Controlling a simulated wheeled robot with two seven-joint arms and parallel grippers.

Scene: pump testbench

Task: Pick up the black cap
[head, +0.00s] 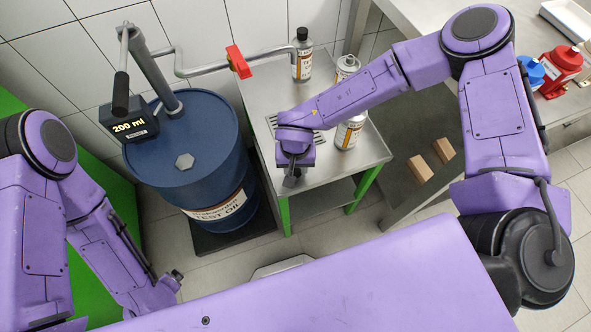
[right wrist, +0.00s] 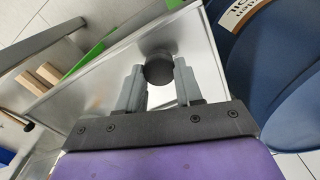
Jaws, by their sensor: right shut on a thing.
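The black cap (right wrist: 158,69) shows in the right wrist view as a dark round piece between the two grey fingers. My right gripper (right wrist: 160,84) is shut on it, with one finger on each side. In the head view my right gripper (head: 290,181) points down at the front left part of the small metal table (head: 325,179). There my own wrist mostly hides the cap, and I cannot tell whether it touches the table. My left gripper (head: 174,279) is low at the left, away from the table; its fingers are too small to read.
A blue oil drum (head: 190,165) with a 200 ml display stands left of the table. A black-capped bottle (head: 302,62), a bottle behind my forearm (head: 347,67) and another container (head: 349,132) stand on the table. A red-handled pipe valve (head: 239,62) hangs over its back-left edge.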

